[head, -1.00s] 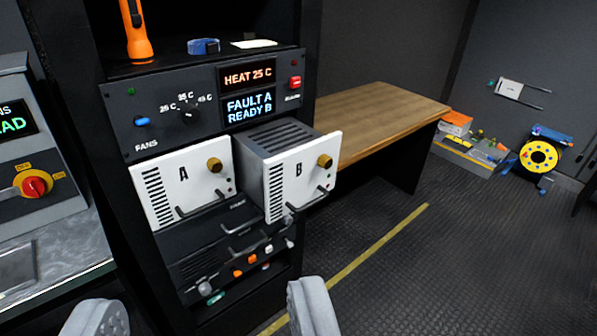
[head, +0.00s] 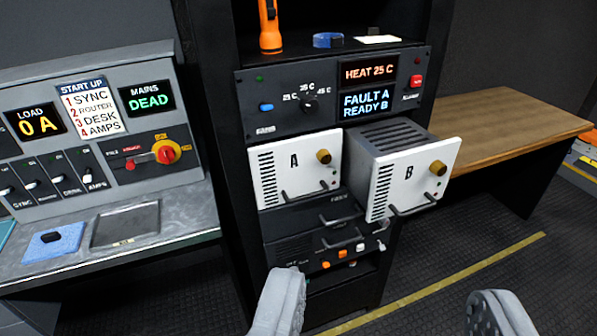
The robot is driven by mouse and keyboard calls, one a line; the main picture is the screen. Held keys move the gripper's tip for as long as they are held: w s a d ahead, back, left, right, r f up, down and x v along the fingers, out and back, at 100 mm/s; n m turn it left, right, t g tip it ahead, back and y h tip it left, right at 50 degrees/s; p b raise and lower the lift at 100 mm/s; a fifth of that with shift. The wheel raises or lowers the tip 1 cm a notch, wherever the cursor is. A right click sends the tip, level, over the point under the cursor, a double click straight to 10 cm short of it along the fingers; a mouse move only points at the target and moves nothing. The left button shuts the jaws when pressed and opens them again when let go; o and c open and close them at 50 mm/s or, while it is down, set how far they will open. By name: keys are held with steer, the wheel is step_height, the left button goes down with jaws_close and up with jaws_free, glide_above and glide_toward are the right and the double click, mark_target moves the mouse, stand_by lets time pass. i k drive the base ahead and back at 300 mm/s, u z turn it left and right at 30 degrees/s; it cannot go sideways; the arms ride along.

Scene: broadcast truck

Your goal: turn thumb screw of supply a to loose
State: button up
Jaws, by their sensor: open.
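Supply A (head: 292,175) is a white-fronted module marked A in the dark rack, with a slotted left side and a handle below. Its brass thumb screw (head: 323,156) sits at the upper right of the front. Supply B (head: 398,186) stands beside it on the right, pulled partway out of the rack, with its own brass thumb screw (head: 437,168). My gripper (head: 385,305) is open and empty at the bottom of the view, its two grey fingers wide apart, below and in front of both supplies, touching neither.
Above the supplies, a panel (head: 330,95) reads HEAT 25 C, FAULT A, READY B. A control desk (head: 110,235) with a MAINS DEAD display stands left. A wooden table (head: 510,125) stands right. Supply B juts out beside A. Open floor (head: 490,265) lies at right.

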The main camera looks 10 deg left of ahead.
mark_target(323, 155)
steer(key=k, duration=1.3)
steer(key=u, duration=0.55)
steer(key=i, duration=1.9)
steer(key=z, duration=0.25)
